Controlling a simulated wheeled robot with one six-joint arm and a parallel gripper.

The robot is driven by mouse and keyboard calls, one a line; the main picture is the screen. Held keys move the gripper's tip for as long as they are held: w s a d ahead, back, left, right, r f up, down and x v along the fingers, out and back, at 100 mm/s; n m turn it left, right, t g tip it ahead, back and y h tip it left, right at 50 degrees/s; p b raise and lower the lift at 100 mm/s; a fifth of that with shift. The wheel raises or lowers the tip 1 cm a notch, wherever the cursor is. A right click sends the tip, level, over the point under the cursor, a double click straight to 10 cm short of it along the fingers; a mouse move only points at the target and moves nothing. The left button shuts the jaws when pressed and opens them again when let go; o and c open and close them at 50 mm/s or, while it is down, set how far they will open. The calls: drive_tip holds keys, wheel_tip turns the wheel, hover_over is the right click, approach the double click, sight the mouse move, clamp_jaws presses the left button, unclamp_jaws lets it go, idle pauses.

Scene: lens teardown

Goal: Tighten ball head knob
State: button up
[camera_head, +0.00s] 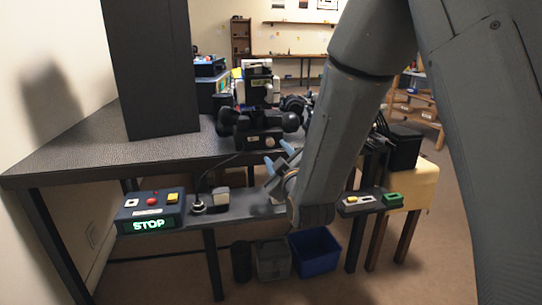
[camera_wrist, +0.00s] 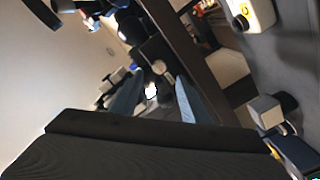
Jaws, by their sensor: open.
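A black block-like mount (camera_head: 258,131) with round dark knobs at its left (camera_head: 226,118) and right (camera_head: 291,122) stands at the front of the dark table in the head view. I cannot tell for sure which knob is the ball head knob. A small pale round spot (camera_head: 269,142) shows on the mount's front face. My gripper (camera_head: 279,157) is just in front of and below the mount, with its blue fingers apart. In the wrist view my gripper (camera_wrist: 159,77) is open and empty, with a bright white spot (camera_wrist: 151,91) and dark parts beyond the fingers. Contact is not visible.
A tall black panel (camera_head: 157,70) stands on the table (camera_head: 90,150) at left. A blue bin (camera_head: 315,248) stands on the floor. Black gear crowds the right.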

sight(270, 143)
drive_tip(key=b+x, duration=0.1)
drive_tip(key=x, duration=0.6)
drive_tip(key=shift+w+a+r, duration=0.15)
drive_tip(key=shift+w, duration=0.25)
drive_tip(key=c, duration=1.1)
drive_tip(key=shift+o, duration=0.2)
